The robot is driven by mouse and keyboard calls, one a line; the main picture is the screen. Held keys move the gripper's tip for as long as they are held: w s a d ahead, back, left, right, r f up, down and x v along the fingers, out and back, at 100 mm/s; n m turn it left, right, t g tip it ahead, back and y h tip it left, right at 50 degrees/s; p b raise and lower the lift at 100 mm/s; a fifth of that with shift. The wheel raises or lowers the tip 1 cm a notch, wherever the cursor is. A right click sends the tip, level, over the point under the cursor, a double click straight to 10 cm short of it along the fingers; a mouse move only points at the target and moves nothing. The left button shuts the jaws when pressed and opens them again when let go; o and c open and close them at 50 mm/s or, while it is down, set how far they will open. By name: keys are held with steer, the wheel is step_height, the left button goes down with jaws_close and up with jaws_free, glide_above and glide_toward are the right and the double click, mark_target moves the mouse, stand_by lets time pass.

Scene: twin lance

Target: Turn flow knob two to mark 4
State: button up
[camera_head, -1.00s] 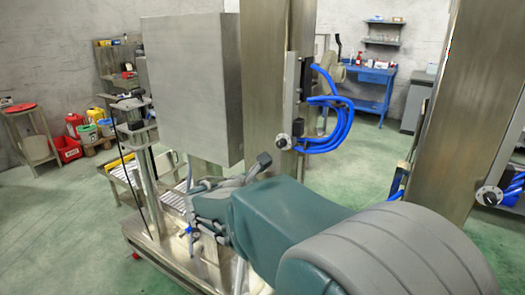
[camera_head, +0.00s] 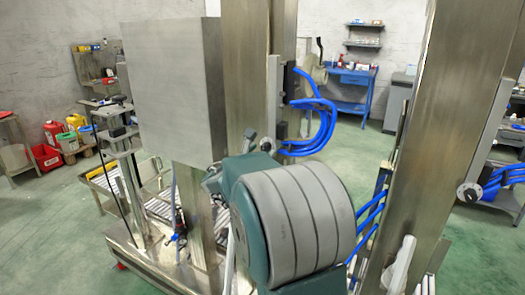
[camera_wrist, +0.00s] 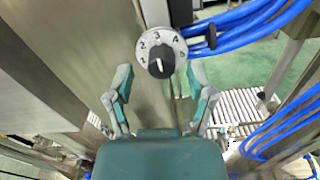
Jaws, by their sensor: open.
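A flow knob (camera_wrist: 160,65) with a black grip and a pale round dial numbered 1 to 5 is at the top middle of the wrist view, on a steel column. A short white line shows on its grip; which mark it points at is hard to tell. My gripper (camera_wrist: 160,84) is open, one finger on each side below the dial, apparently apart from it. In the head view my gripper (camera_head: 230,158) is partly hidden behind my arm, close to the left column's knob (camera_head: 267,145). A second knob (camera_head: 470,193) is on the right column. I cannot tell which is number two.
Blue hoses (camera_head: 318,125) loop beside the left column's knob and run close to the dial in the wrist view (camera_wrist: 250,25). A large steel cabinet (camera_head: 170,90) stands left of the column. The right column (camera_head: 440,130) stands close to my arm.

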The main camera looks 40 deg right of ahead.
steer(key=shift+w+d, duration=0.15)
steer(key=shift+d, duration=0.2)
jaws_close()
steer(key=shift+m, duration=0.3)
steer(key=m, duration=0.4)
steer(key=shift+m, duration=2.5)
